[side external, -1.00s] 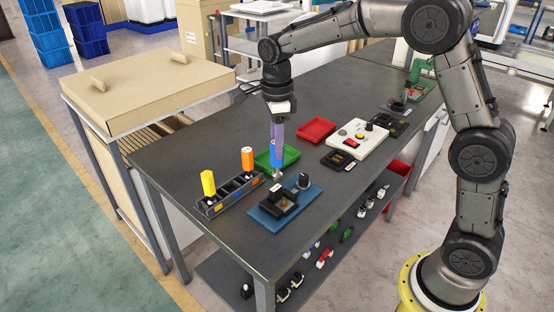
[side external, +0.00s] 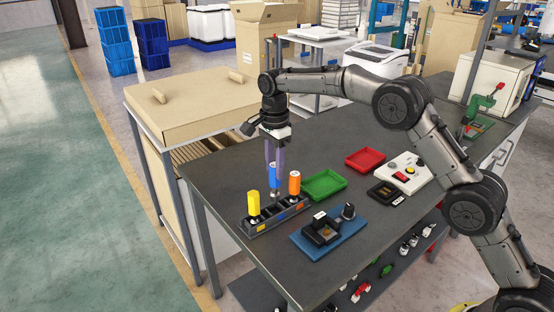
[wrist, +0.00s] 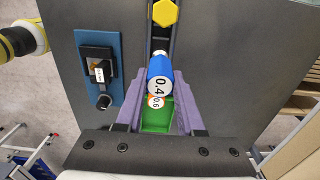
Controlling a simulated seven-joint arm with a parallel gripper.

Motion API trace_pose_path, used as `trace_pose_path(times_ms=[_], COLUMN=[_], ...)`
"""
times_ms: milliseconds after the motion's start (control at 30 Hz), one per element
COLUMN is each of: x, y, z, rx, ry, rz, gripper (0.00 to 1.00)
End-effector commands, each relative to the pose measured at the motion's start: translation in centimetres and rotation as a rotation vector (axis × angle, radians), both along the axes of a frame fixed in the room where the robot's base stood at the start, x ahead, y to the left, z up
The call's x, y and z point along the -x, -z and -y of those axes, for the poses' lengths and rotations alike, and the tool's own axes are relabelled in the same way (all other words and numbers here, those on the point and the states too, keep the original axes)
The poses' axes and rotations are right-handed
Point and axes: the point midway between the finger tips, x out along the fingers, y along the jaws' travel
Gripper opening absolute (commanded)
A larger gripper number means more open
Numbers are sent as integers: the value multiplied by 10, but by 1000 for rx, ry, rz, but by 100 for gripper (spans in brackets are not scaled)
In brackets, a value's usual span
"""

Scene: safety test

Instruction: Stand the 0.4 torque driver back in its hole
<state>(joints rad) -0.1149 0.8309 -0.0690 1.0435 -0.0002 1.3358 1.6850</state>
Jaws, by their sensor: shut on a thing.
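The blue 0.4 torque driver (side external: 273,175) is upright in my gripper (side external: 274,163), shut on it. Its cap, marked 0.4, faces the wrist view (wrist: 159,83). The black rack (side external: 263,223) is below, with a yellow driver (side external: 253,204) toward its left end and an orange driver (side external: 294,184) toward its right end. The blue driver is between these two, its metal tip at or just above the rack; I cannot tell if it has entered a hole. In the wrist view a 0.6 cap (wrist: 154,101) shows just below the blue driver, between the purple fingers.
A green tray (side external: 326,185) lies right of the rack, and a red tray (side external: 365,157) farther back. A blue mat (side external: 345,228) with a black fixture (side external: 321,233) lies in front right.

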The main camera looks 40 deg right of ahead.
Motion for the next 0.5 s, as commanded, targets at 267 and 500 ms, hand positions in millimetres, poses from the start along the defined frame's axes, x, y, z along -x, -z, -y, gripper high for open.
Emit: trace_pose_path(times_ms=[267, 500], x=[0, 0], y=[24, 37], z=[0, 0], rx=[0, 0], ry=[1, 1], rz=[-2, 0], gripper=[0, 0])
